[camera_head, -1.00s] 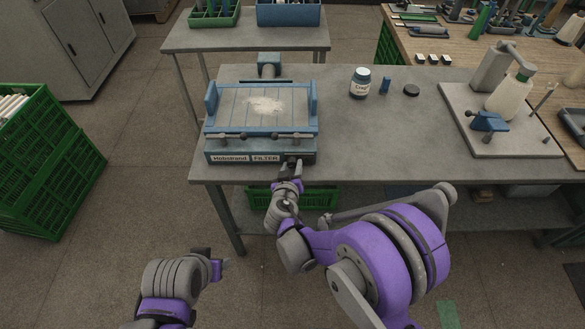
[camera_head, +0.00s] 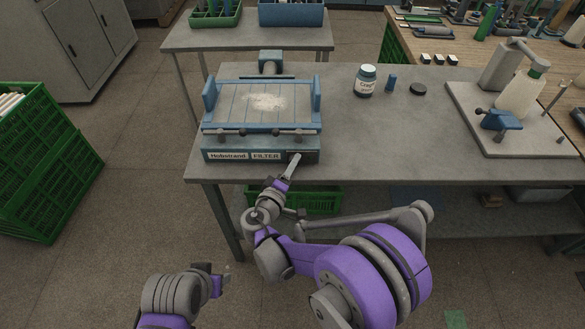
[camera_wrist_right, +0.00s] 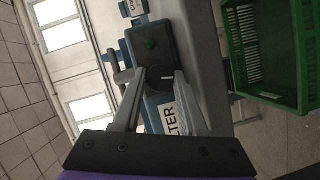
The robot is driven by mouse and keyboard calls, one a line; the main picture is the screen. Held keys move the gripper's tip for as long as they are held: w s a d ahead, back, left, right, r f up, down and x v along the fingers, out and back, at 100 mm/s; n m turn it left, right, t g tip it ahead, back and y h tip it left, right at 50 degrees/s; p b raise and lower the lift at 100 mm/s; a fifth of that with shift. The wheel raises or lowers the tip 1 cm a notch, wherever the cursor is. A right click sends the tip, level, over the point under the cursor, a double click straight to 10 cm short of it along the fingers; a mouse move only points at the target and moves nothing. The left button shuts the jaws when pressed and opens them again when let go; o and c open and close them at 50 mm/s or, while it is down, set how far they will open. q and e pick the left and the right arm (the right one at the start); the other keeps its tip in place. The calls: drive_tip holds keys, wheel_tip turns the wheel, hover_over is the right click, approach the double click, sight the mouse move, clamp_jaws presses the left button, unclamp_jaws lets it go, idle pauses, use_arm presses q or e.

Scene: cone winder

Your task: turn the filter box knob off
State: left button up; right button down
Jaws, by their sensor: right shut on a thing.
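The filter box (camera_head: 228,156) is a blue-grey unit with a "FILTER" label on its front, set at the near left edge of the grey table. A dark panel at the right end of its front carries the knob, which is mostly hidden by my right gripper (camera_head: 295,160).
A blue-framed tray (camera_head: 225,96) with pale powder sits on the filter box. A jar (camera_head: 365,82), a small blue piece and a dark disc stand to the right on the grey table (camera_head: 400,135). A green crate (camera_head: 318,200) is below the table.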

drive_tip(key=shift+f+n+t+h+b, duration=0.1)
drive_tip(key=shift+n+t+h+b, duration=0.2)
drive_tip(key=shift+n+b, duration=0.45)
drive_tip(key=shift+n, duration=0.25)
drive_tip(key=shift+c, duration=2.2)
unclamp_jaws()
